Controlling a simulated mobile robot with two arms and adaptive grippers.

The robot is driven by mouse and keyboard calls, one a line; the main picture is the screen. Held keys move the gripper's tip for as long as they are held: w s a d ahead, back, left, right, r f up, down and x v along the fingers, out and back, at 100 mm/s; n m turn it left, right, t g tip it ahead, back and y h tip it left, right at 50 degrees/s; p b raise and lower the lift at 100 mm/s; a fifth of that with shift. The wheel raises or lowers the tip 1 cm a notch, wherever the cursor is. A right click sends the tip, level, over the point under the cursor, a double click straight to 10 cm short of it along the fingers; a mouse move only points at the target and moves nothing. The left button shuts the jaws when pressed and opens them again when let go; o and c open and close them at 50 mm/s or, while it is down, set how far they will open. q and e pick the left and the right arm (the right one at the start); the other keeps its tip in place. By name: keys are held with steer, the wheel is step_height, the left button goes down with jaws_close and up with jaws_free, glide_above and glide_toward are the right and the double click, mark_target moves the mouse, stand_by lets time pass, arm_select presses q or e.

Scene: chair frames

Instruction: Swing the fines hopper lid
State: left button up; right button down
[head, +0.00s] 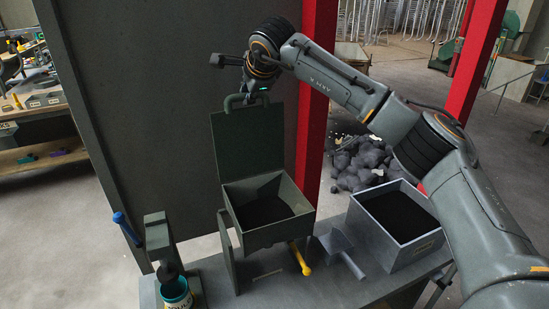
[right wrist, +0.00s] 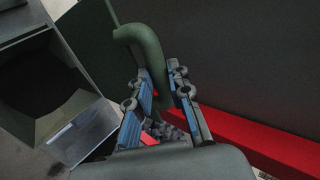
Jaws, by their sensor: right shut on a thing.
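The fines hopper (head: 279,234) is a dark green-grey square box raised above the bench, with dark contents inside. Its lid (head: 247,148) stands about upright at the back of the box, so the hopper is open. A bent green handle (head: 233,100) sits at the lid's top edge; it also shows in the right wrist view (right wrist: 143,45). My right gripper (head: 254,97) is at this handle. In the right wrist view its blue-lined fingers (right wrist: 160,92) are shut on the handle, one on each side. My left gripper is in neither view.
A grey bin (head: 372,238) with dark contents stands right of the hopper on the bench (head: 325,291). A yellow handle (head: 300,258) juts below the hopper. A teal cup (head: 176,291) stands at left. A dark panel (head: 165,80) and red post (head: 317,90) rise behind.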

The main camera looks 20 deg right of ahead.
steer(key=shift+s+f+b, duration=0.2)
steer(key=shift+s+b, duration=0.4)
steer(key=shift+s, duration=0.3)
steer(key=shift+s+f+b, duration=0.15)
steer(key=shift+s+b, duration=0.5)
steer(key=shift+s, duration=0.25)
steer(key=shift+s+f+b, duration=0.2)
steer(key=shift+s+b, duration=0.4)
steer(key=shift+s, duration=0.3)
steer(key=s+b, duration=0.2)
steer(key=s+f+b, duration=0.1)
steer(key=s+b, duration=0.2)
steer(key=shift+s+d+f, duration=0.15)
steer(key=shift+s, duration=0.05)
